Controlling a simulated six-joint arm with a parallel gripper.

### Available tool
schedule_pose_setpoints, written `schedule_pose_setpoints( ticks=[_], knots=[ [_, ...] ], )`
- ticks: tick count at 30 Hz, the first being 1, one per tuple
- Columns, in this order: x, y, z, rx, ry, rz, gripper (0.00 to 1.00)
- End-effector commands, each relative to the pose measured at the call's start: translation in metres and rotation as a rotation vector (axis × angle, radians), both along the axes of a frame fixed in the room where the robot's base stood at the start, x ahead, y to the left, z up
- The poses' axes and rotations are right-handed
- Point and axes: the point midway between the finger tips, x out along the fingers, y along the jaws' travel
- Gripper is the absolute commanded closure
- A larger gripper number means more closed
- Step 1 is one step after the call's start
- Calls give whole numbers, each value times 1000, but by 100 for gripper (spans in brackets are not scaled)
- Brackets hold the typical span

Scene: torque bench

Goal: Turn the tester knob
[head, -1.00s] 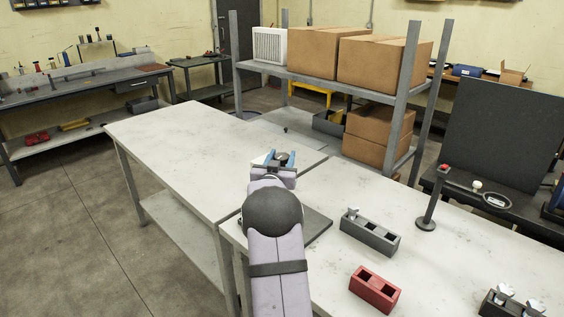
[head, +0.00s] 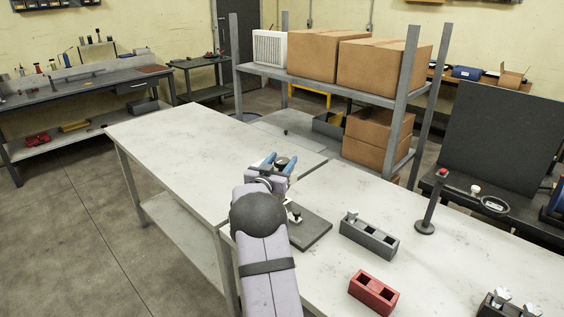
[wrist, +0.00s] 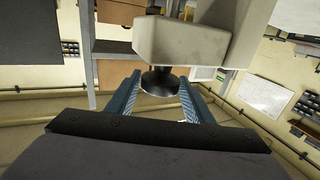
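The tester is a pale block (wrist: 190,42) that fills the upper middle of the wrist view, where it appears upside down. Its dark round knob (wrist: 160,80) sits between my fingers. My gripper (head: 283,157) has blue fingers, one on each side of the dark knob (head: 282,162) in the head view. The fingers (wrist: 160,76) appear closed against the knob's sides, though the contact is partly hidden. In the head view my gripper and arm hide most of the tester.
A dark plate (head: 310,236) with a small post lies beside my arm. A grey block with holes (head: 369,240), a red block (head: 373,293) and a dark stand (head: 427,210) stand to the right. The table on the left (head: 190,150) is clear.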

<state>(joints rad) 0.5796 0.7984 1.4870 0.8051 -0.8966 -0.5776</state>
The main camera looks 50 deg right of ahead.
Motion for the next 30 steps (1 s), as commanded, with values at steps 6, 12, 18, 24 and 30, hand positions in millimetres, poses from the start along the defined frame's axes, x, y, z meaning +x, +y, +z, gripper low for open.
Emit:
schedule_pose_setpoints(
  ticks=[6, 12, 18, 24, 30],
  knots=[
    [0, 0, 0, 0, -1, 0, 40],
    [-1, 2, 0, 0, -1, 0, 40],
    [-6, 15, -1, 0, -2, 1, 40],
    [-15, 38, -1, 0, -2, 1, 40],
    [-24, 59, -1, 0, -2, 2, 40]
  ],
)
